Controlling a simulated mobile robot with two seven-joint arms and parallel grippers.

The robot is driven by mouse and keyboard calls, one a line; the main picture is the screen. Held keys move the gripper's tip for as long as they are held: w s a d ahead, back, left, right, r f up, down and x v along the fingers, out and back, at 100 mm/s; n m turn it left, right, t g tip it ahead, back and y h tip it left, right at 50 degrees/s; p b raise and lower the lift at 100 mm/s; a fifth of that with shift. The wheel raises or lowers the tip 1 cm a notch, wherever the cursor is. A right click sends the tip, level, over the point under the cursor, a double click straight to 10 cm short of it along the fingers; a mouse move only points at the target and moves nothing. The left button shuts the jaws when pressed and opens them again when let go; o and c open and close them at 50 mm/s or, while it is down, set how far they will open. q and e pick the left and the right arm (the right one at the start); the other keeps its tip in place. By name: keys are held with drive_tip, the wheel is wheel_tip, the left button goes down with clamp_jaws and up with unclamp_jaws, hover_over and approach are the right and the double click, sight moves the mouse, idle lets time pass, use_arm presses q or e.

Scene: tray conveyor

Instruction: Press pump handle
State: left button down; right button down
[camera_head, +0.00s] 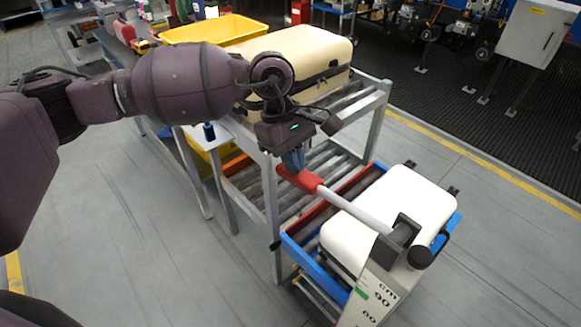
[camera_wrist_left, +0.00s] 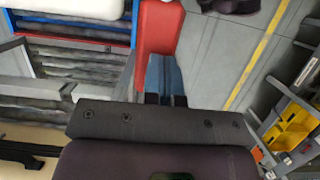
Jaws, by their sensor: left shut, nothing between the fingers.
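The pump handle is a grey bar (camera_head: 354,209) with a red grip (camera_head: 300,179), slanting up to the left from a dark pivot on the grey pump column (camera_head: 372,290). My left gripper (camera_head: 294,162) is shut and empty, pointing down right at the red grip's upper end. In the left wrist view the blue fingers (camera_wrist_left: 165,78) lie together beside the red grip (camera_wrist_left: 158,42). They look very close to it; I cannot tell whether they touch. My right gripper is not in view.
A cream suitcase (camera_head: 430,200) lies on the blue-edged lift table by the pump. Another cream suitcase (camera_head: 305,48) lies on the roller conveyor (camera_head: 376,95) behind my gripper. A yellow tray (camera_head: 213,29) is further back. Grey floor (camera_head: 150,260) is clear at front left.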

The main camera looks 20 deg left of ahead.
use_arm(q)
drive_tip(key=v, duration=1.1)
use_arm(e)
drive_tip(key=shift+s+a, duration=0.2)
use_arm(q)
drive_tip(key=shift+r, duration=0.15)
drive_tip(key=shift+d+r, duration=0.1)
idle(0.8)
drive_tip(key=s+d+r+m+t+y, duration=0.1)
drive_tip(key=r+m, duration=0.3)
drive_tip(key=m, duration=0.5)
drive_tip(key=s+d+r+m+t+y, duration=0.1)
drive_tip(key=s+d+r+m+y, duration=0.1)
drive_tip(key=m, duration=0.6)
wheel_tip(320, 180, up, 3)
drive_tip(key=shift+s+d+r+m+t+y+p, duration=0.35)
drive_tip(key=shift+d+y, duration=0.45)
drive_tip(key=shift+d, duration=0.3)
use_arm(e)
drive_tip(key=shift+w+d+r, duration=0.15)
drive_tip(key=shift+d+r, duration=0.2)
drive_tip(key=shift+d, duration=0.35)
use_arm(q)
drive_tip(key=shift+w+f, duration=0.1)
